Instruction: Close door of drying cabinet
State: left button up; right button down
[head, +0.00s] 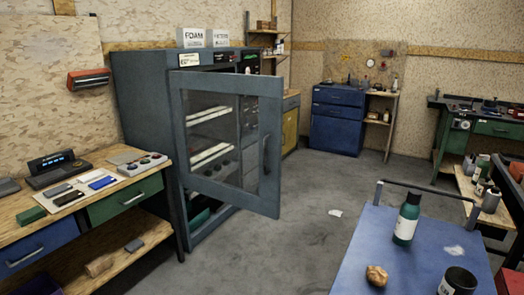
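The drying cabinet (143,105) is a tall blue-grey unit against the left wall. Its door (274,110), a frame around a clear window, stands open and swung out into the room. A dark vertical handle (265,154) is on the right side of the door. Shelves with white strips (212,153) show through the window. Neither of my grippers is in view.
A wooden workbench (100,193) with devices and drawers stands left of the cabinet. A blue cart (375,230) with a green bottle (407,218), a brown lump and a dark cup is at front right. Grey floor (290,240) lies clear between door and cart, except a white scrap (335,213).

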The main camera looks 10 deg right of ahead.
aim_at(270, 90)
jog(key=i+j, duration=0.2)
jog(key=j, duration=0.15)
jog(key=i+j+z, duration=0.1)
jog(key=i+j, duration=0.35)
jog(key=j, duration=0.3)
jog(key=i+j, duration=0.2)
jog(key=j, duration=0.2)
jog(key=l+z, duration=0.05)
